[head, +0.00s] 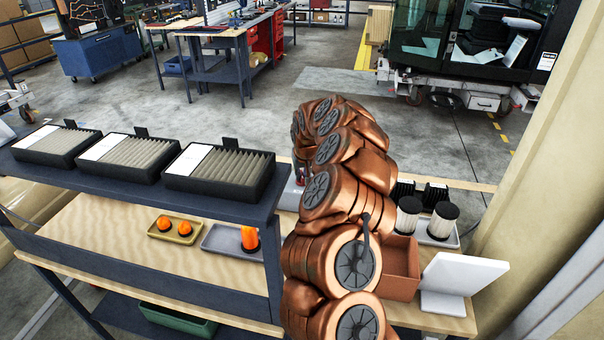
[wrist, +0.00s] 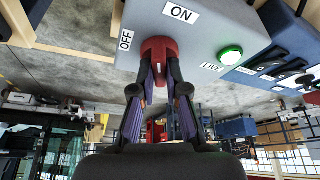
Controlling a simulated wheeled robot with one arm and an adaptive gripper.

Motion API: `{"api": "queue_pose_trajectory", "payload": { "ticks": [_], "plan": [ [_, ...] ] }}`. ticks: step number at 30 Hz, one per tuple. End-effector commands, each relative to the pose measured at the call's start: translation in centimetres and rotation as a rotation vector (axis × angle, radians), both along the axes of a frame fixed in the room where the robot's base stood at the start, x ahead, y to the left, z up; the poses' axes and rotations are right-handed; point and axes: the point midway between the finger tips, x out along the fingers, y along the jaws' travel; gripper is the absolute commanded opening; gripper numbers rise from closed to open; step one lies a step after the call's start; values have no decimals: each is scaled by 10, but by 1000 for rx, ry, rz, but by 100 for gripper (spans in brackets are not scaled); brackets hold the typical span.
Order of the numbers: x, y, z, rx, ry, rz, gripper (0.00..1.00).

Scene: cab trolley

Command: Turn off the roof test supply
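In the wrist view a grey switch box (wrist: 215,30) carries a red rotary knob (wrist: 157,47), with an ON label (wrist: 181,13) and an OFF label (wrist: 126,40) near it. A green lamp (wrist: 230,56) beside a LIVE label is lit. My gripper (wrist: 160,64) has one finger on each side of the knob, with no clear gap showing. Which label the knob points to is hard to tell. In the head view my copper-coloured arm hides the gripper and most of the box (head: 290,195).
Black-framed filters (head: 225,170) stand on the bench's raised shelf at left. Below are trays with orange parts (head: 249,238). Right of my arm are a reddish-brown bin (head: 400,262), a white panel (head: 463,275) and cylindrical filters (head: 442,221). Open floor lies behind the bench.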

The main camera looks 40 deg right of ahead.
Motion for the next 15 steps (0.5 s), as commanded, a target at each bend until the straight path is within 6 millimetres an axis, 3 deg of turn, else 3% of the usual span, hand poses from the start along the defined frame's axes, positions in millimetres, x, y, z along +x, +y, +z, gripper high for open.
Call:
{"api": "queue_pose_trajectory", "payload": {
  "ticks": [15],
  "plan": [
    [0,-1,-1,0,-1,15,0]
  ]
}}
